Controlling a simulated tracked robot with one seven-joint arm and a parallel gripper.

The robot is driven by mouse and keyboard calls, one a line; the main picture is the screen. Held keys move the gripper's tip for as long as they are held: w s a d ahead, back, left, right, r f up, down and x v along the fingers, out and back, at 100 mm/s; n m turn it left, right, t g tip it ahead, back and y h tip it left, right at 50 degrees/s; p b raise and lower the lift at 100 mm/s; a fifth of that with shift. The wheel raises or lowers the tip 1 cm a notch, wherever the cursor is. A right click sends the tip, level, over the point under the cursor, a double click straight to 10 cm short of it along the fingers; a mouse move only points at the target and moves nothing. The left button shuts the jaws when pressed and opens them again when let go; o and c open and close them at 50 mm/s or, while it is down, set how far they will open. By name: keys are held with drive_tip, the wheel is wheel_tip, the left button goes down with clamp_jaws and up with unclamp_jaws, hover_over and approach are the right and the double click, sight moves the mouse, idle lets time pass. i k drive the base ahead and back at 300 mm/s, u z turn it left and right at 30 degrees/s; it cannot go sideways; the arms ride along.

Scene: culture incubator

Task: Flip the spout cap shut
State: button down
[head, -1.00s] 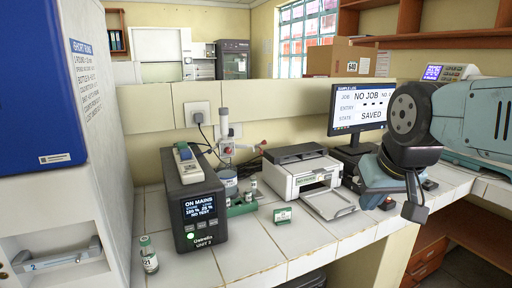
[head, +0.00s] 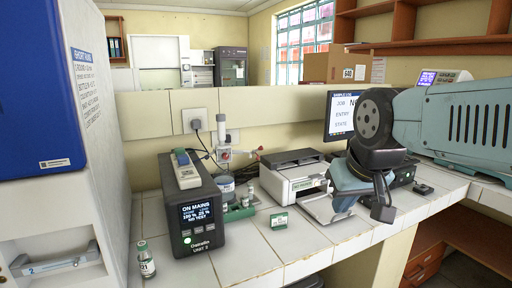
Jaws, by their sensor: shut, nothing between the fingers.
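A bottle-top dispenser (head: 222,150) stands at the back of the tiled bench, behind the grey power unit, with its bottle (head: 226,184) under it. My gripper (head: 342,206) is to the right of the dispenser, in front of the monitor and beside the printer, well apart from the spout. It is shut and empty; my wrist partly hides it.
A grey power unit (head: 196,212) stands in front of the dispenser. A vial (head: 146,259) stands at the front left. Small vials stand beside the dispenser.

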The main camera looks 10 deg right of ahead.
sight(261, 148)
drive_tip(key=u, duration=0.1)
drive_tip(key=i, duration=0.95)
drive_tip(key=u, duration=0.05)
